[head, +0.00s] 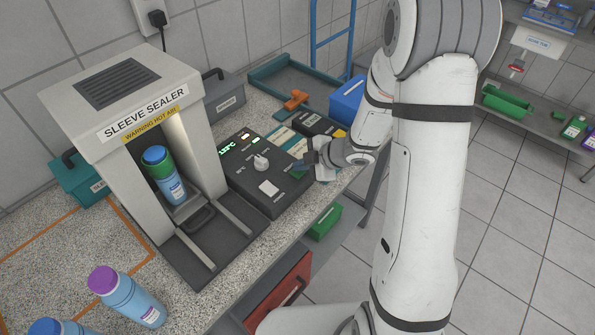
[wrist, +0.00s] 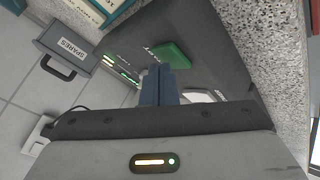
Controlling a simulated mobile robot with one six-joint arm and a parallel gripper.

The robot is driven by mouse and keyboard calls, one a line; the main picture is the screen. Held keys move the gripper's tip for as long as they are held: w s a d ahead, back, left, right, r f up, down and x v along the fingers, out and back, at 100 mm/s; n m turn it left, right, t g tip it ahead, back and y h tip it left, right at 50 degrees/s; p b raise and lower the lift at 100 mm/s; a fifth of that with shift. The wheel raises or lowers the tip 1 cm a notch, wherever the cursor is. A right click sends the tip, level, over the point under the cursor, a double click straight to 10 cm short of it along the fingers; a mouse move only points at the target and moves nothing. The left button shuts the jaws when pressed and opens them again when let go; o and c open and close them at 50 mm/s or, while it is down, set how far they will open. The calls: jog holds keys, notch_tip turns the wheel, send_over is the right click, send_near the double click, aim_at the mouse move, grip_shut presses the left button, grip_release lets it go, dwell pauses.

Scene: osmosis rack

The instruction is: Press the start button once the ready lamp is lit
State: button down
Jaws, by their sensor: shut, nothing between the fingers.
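Small green-white lights glow along the box's back edge; I cannot read which is the ready lamp. A green button (wrist: 172,53) is on the box in the wrist view. My gripper (wrist: 158,72) is shut and empty, its tips beside the green button; contact cannot be told. It also shows in the head view (head: 309,165).
A purple-capped bottle (head: 125,298) stands at the front left. A grey case (head: 224,98), an orange-handled tool (head: 295,100) and a blue bin (head: 347,101) are behind the box.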

aim_at(301, 172)
jog(key=shift+f, duration=0.3)
jog(key=shift+r, duration=0.1)
dwell(0.3)
jog(key=shift+r+p, duration=0.7)
notch_tip(301, 172, up, 5)
jog(key=p, duration=0.5)
jog(key=shift+r, duration=0.1)
